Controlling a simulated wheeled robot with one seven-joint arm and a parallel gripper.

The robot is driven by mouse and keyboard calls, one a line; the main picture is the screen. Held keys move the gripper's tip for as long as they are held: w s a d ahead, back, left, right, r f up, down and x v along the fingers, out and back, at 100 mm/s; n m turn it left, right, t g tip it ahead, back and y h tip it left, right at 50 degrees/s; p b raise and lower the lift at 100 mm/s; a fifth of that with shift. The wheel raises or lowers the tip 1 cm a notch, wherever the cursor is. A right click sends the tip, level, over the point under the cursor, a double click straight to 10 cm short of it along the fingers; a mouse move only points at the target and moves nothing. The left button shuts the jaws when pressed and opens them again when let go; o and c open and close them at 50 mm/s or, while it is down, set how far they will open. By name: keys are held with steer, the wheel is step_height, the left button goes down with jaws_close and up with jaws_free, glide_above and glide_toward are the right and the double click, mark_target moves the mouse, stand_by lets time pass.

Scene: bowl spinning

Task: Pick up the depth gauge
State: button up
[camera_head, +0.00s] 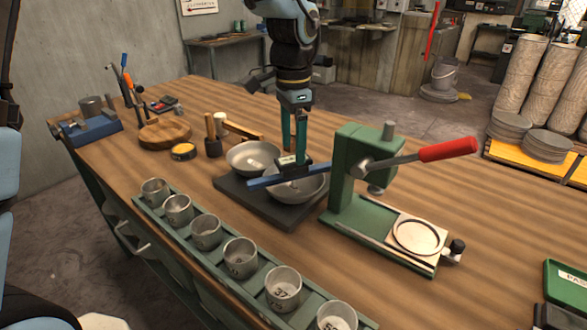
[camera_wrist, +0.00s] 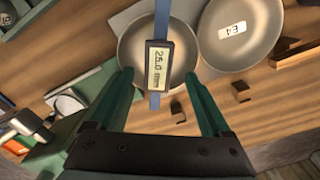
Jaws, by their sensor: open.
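The depth gauge is a blue bar (camera_head: 262,180) with a dark display body, lying across the rim of the nearer metal bowl (camera_head: 305,190). In the wrist view the gauge's display (camera_wrist: 158,68) reads 25.0 mm. My gripper (camera_head: 294,153) points down from above at the gauge. In the wrist view my gripper (camera_wrist: 159,77) is open, with a green finger on each side of the display body and visible gaps between. I cannot tell exactly how far the fingertips are above the bar.
A second bowl (camera_head: 254,156), labelled E4 in the wrist view, shares the dark mat (camera_head: 232,190). A green press (camera_head: 349,166) with a red-handled lever stands close on the right. A row of metal cups (camera_head: 206,231) lines the front. A mallet (camera_head: 212,140) stands at the left.

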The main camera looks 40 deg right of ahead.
mark_target(293, 171)
steer(key=shift+s+f+p, duration=0.2)
steer(key=shift+f+p, duration=0.95)
steer(key=shift+f, duration=2.4)
steer(key=shift+c, duration=0.3)
jaws_close()
